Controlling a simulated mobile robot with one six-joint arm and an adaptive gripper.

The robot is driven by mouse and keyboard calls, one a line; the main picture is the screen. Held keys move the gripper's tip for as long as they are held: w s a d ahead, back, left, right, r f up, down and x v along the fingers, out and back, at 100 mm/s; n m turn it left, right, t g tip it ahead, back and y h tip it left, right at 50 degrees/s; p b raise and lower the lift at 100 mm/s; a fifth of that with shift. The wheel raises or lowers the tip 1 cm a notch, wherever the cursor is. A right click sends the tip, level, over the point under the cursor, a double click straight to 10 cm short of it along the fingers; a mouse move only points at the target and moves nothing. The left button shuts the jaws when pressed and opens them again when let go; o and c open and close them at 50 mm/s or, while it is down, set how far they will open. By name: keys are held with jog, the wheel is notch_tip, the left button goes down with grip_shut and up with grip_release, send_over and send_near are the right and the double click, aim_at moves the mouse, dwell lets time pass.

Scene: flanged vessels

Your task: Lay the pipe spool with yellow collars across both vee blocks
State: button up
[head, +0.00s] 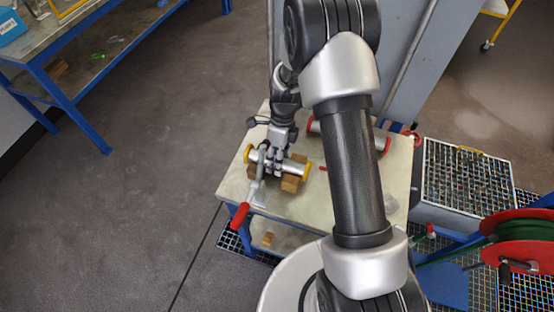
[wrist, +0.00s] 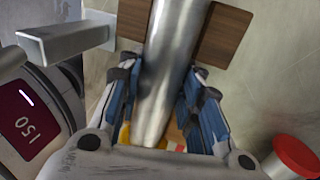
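The pipe spool with yellow collars (head: 268,157) is a silver tube lying low at the table's front left. In the wrist view its tube (wrist: 172,65) runs up between my fingers. My gripper (head: 283,158) is over the middle of the spool; its blue-padded fingers (wrist: 165,75) are drawn in close on both sides of the tube. The wooden vee blocks (head: 291,183) are under the spool; one block (wrist: 226,36) shows on both sides of the tube. I cannot tell whether the spool is fully seated. My fingers and palm hide part of it.
A clamp with a red handle (head: 240,215) stands at the table's front left edge, close to the spool. A red-collared spool (head: 383,146) lies behind my arm. A grated bin (head: 465,178) and a red hose reel (head: 520,240) are to the right.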

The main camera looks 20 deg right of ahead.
jog(key=o, duration=0.5)
